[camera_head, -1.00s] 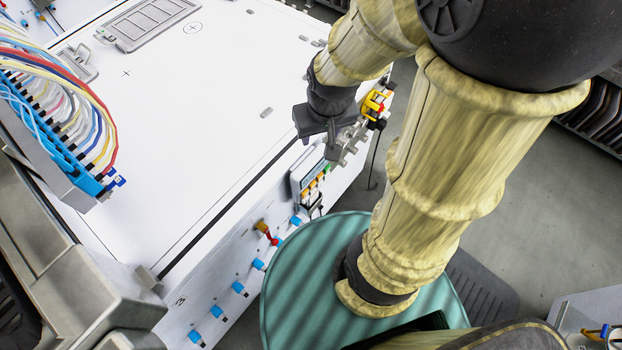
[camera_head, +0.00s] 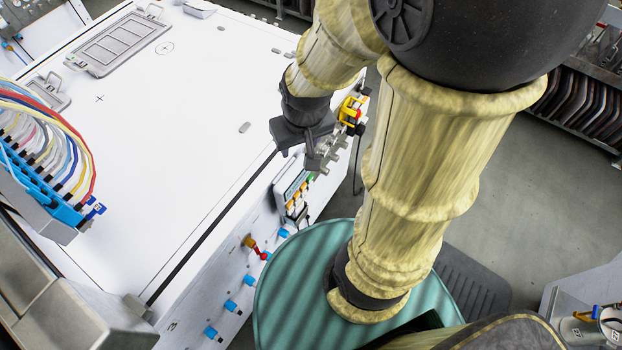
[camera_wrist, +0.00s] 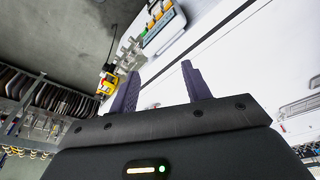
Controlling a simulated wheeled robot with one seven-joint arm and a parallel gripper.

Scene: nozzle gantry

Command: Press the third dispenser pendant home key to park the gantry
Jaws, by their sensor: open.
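A pendant with a row of coloured keys (camera_head: 293,190) sits on the front side of the white machine (camera_head: 180,130). Its keys look orange, yellow and green; their markings are too small to read. The pendant also shows at the top of the wrist view (camera_wrist: 163,28), beyond my fingertips and apart from them. A mark like a 3 is on the machine's front at the lower left. My gripper (camera_head: 301,130) is above the machine's front edge, up and slightly right of the pendant. In the wrist view my gripper (camera_wrist: 159,77) is open and empty between its two dark fingers.
A notched metal bracket (camera_head: 331,150) and a yellow-and-red part (camera_head: 351,111) are close beside my gripper. Blue fittings (camera_head: 231,305) and a red-handled valve (camera_head: 256,248) stick out of the front. Coloured hoses (camera_head: 62,140) arch at the left.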

